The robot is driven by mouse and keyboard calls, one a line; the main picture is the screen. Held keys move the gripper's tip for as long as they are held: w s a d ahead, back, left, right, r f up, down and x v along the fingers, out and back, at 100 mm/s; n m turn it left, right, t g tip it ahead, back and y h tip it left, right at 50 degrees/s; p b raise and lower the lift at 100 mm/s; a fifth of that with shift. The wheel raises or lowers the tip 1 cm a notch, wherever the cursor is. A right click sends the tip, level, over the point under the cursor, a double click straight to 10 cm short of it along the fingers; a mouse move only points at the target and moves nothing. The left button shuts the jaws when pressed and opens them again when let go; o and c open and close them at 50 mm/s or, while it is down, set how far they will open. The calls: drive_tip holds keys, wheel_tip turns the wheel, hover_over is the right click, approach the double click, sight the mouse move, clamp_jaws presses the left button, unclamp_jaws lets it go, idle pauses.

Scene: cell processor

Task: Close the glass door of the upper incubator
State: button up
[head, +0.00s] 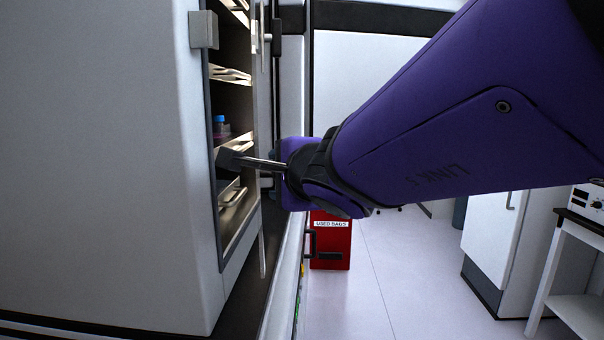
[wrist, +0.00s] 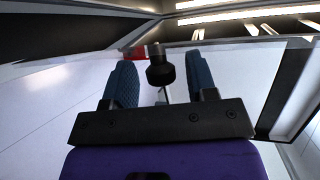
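The upper incubator (head: 120,150) fills the left of the head view, its lit front opening showing shelves. A thin pale upright strip at the opening's right (head: 262,245) looks like its glass door, seen nearly edge-on and standing open. In the wrist view a clear pane (wrist: 240,75) with a pale edge crosses behind the fingers.
A blue-capped bottle (head: 220,126) stands on a shelf inside the incubator. A red used-bags bin (head: 330,240) stands on the floor beyond. A white cabinet (head: 497,235) and a small table (head: 585,310) are at the right. Pale floor between is clear.

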sight(266, 214)
drive_tip(key=v, duration=1)
drive_tip(key=shift+s, duration=0.35)
idle(0.3)
drive_tip(key=shift+d+r, duration=0.15)
drive_tip(key=shift+w, duration=0.25)
drive_tip(key=c, duration=0.7)
drive_tip(key=w+g+y, duration=0.1)
drive_tip(key=w+y, duration=0.1)
drive_tip(key=w, duration=0.1)
drive_tip(key=w+g+y, duration=0.1)
drive_tip(key=w+y, duration=0.1)
drive_tip(key=shift+w+r+g, duration=0.25)
drive_tip(key=shift+w+g, duration=0.05)
drive_tip(key=shift+w, duration=0.05)
clamp_jaws()
drive_tip(key=w+d+f+m+g+y, duration=0.3)
drive_tip(key=w+d+f+g+y, duration=0.5)
drive_tip(key=f+g, duration=0.4)
drive_tip(key=shift+h, duration=0.5)
drive_tip(key=a, duration=1.3)
drive_tip(key=shift+a, duration=0.4)
